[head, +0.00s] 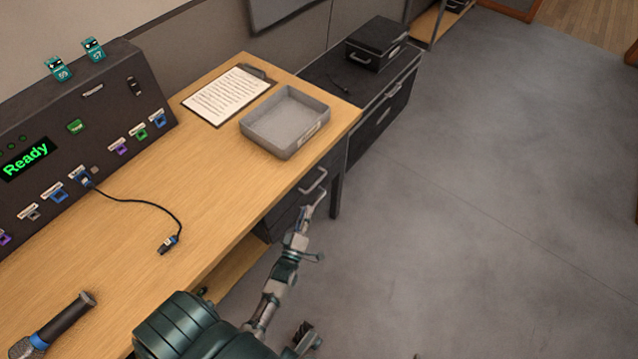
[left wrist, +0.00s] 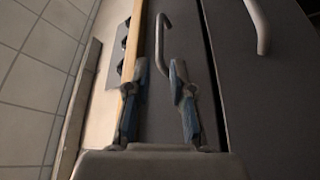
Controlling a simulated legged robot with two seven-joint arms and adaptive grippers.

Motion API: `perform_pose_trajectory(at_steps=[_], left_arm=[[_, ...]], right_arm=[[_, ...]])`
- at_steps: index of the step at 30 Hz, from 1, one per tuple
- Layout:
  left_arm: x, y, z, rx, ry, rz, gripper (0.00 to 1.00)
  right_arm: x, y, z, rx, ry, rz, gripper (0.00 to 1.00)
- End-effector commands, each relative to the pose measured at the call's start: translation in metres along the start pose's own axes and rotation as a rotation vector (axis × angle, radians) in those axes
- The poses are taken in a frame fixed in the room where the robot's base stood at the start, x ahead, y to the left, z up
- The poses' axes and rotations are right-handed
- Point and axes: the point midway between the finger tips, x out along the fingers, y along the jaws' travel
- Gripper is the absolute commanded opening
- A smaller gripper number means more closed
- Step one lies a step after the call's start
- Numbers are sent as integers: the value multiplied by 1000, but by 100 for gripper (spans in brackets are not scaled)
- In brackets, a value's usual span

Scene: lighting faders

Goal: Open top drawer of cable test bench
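The cable test bench has a wooden top (head: 215,200) and dark drawers under its right end. The top drawer (left wrist: 172,105) looks shut, and its bar handle (head: 314,182) sits just under the bench top. In the left wrist view this handle (left wrist: 160,38) lies ahead of the gap between my fingers. My left gripper (head: 312,208) is beside the drawer fronts, close to the handle. Its two fingers (left wrist: 158,82) are apart with nothing between the tips. A dark gripper-like part of mine (head: 305,338) shows at the bottom edge; its fingers are unclear.
The lower drawer's handle (left wrist: 260,25) is near my left gripper. On the bench are a grey tray (head: 285,122), a clipboard (head: 228,95), a cable plug (head: 168,244), a microphone (head: 62,322) and the tester (head: 80,135). The floor (head: 480,200) to the right is clear.

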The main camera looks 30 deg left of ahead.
Motion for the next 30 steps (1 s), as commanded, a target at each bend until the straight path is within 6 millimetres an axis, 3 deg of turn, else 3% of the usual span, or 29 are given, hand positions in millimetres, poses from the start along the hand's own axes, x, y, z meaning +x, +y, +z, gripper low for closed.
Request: perform_pose_trajectory(at_steps=[6, 13, 18, 27, 28, 30], left_arm=[[54, -3, 0, -2, 0, 0, 23], [96, -4, -1, -3, 0, -2, 23], [110, -3, 0, -1, -2, -2, 23], [113, -2, 0, 0, -2, -1, 23], [113, -2, 0, -1, -2, -2, 20], [113, -2, 0, -1, -2, -2, 3]], right_arm=[[7, -5, -18, -2, 102, -5, 52], [10, -10, -39, -4, 211, -12, 52], [10, -9, -47, -3, 257, -16, 52], [10, -9, -49, -4, 266, -16, 52], [10, -9, -49, -4, 265, -16, 52], [11, -9, -49, -3, 265, -16, 52]])
